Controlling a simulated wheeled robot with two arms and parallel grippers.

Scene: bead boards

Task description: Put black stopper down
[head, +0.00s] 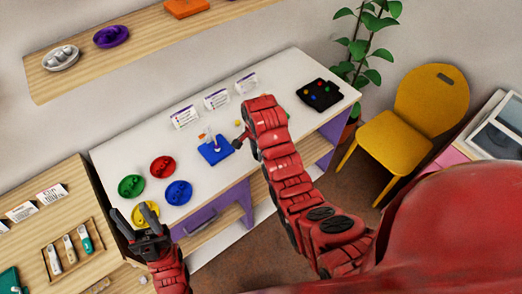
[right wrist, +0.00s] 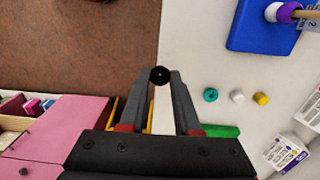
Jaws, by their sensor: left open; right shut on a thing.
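The black stopper (right wrist: 159,75) is a small round black piece held between the fingertips of my right gripper (right wrist: 160,80). In the right wrist view it appears over the line between white tabletop and brown floor; I cannot tell its height. In the head view my right gripper (head: 238,143) is beside the blue board (head: 215,150), to its right, and the stopper is too small to make out. The blue board also shows at the top right of the right wrist view (right wrist: 258,35), with a rod and a purple bead. My left gripper (head: 139,218) is open and empty near the yellow dish (head: 145,212).
Teal (right wrist: 210,95), white (right wrist: 237,96) and yellow (right wrist: 261,98) beads lie on the white table (right wrist: 200,30). Red (head: 162,166), green (head: 131,186) and blue (head: 178,192) dishes stand left of the board. Cards (head: 216,99) stand behind; a black tray (head: 320,95) lies right.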

